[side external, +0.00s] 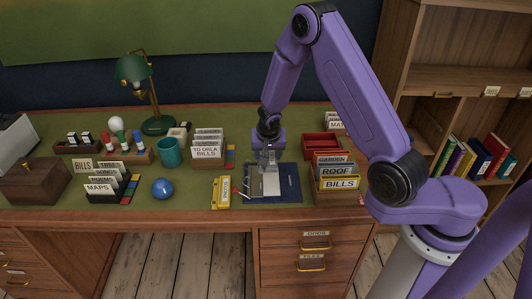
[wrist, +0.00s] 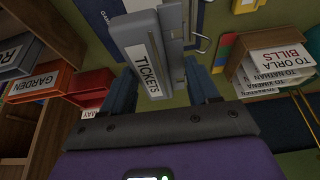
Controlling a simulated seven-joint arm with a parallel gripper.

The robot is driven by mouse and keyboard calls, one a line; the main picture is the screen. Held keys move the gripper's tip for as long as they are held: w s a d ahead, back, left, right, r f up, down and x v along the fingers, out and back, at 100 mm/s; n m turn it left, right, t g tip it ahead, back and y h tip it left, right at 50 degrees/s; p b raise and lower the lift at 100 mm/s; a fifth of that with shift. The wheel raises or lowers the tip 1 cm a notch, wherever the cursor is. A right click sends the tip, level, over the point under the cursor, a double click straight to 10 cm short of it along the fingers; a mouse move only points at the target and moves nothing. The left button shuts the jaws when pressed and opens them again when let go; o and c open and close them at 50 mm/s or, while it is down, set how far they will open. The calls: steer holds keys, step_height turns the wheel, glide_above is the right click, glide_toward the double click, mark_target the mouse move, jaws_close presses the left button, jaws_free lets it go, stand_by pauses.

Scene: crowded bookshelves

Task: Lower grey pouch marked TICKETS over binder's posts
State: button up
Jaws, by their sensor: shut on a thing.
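The grey pouch (wrist: 138,32) has a white label reading TICKETS and fills the top middle of the wrist view. My gripper (wrist: 163,78) is shut on it, with a blue finger on each side. In the side external view my gripper (side external: 267,150) points down and the pouch (side external: 271,182) hangs below it. The dark blue binder (side external: 290,190) lies open on the desk beneath. Its thin metal posts (side external: 245,186) show at the left of the pouch, and metal wire shows beside the pouch in the wrist view (wrist: 200,44). I cannot tell whether pouch and posts touch.
A yellow box (side external: 222,192) lies close left of the binder. A card box with ROOF and BILLS tabs (side external: 338,184) and a red tray (side external: 321,146) stand to the right. A BILLS card box (side external: 208,150) is behind left. A blue ball (side external: 162,188) sits further left.

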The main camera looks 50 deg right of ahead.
steer(key=shift+f, duration=2.65)
steer(key=shift+f, duration=1.5)
steer(key=shift+f, duration=0.35)
steer(key=shift+f, duration=0.1)
steer(key=o, duration=1.2)
steer(key=shift+c, duration=0.2)
